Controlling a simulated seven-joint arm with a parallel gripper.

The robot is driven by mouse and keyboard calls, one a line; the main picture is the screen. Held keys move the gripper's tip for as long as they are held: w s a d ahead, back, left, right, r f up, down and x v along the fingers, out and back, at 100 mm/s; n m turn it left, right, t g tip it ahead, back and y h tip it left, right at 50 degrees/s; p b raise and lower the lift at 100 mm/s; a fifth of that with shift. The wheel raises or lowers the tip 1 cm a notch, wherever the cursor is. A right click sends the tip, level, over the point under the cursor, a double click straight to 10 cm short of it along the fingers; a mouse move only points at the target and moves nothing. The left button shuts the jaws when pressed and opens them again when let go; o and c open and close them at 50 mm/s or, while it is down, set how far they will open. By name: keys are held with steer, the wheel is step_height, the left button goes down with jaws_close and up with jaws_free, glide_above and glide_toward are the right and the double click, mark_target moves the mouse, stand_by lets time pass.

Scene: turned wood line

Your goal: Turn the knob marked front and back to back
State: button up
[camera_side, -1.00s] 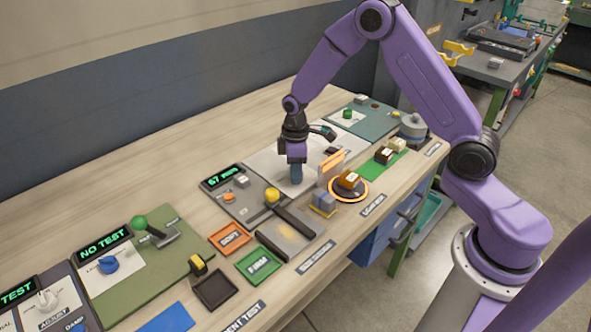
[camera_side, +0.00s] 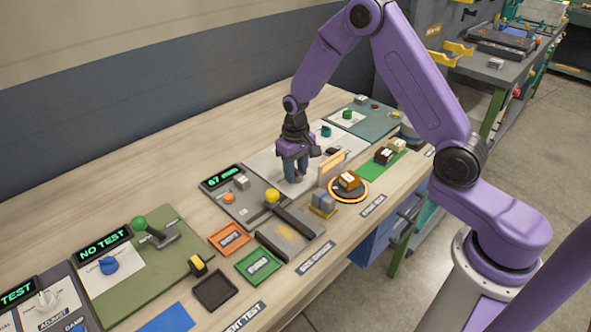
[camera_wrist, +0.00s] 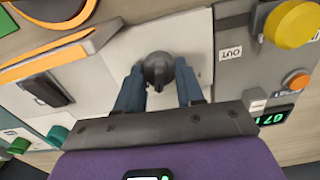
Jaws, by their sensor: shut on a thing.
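A dark grey round knob (camera_wrist: 158,70) with a small pointer stands on a pale plate (camera_wrist: 185,35) in the wrist view. My gripper (camera_wrist: 159,88) has its two blue fingers on either side of it, shut on it. In the side view my gripper (camera_side: 296,176) points straight down at the pale panel in the middle of the bench, and its fingers hide the knob there. No front or back marking can be read in either view.
A yellow button (camera_side: 271,196) and a small display (camera_side: 222,177) stand left of my gripper. An upright orange panel (camera_side: 333,167) and an orange-ringed disc (camera_side: 348,188) are close on its right. A teal knob (camera_side: 327,130) stands behind.

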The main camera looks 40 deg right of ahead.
mark_target(296, 172)
steer(key=m, duration=0.5)
steer(key=shift+m, duration=0.3)
stand_by(0.4)
steer(key=o, duration=1)
steer(key=shift+o, duration=0.2)
step_height(296, 172, up, 18)
steer(key=shift+f, duration=0.25)
steer(key=s+a+n, duration=0.3)
steer(key=s+n, duration=0.1)
steer(key=s, duration=0.3)
steer(key=s+a+n, duration=0.4)
steer(key=s+n, duration=0.1)
steer(key=s, duration=0.2)
steer(key=s+d+n, duration=0.1)
steer(key=s+n, duration=0.4)
steer(key=s, duration=0.4)
steer(key=s+d+f+n, duration=0.1)
steer(key=s+n, duration=0.4)
steer(key=s, duration=0.5)
steer(key=shift+s+d, duration=0.3)
steer(key=shift+d, duration=0.45)
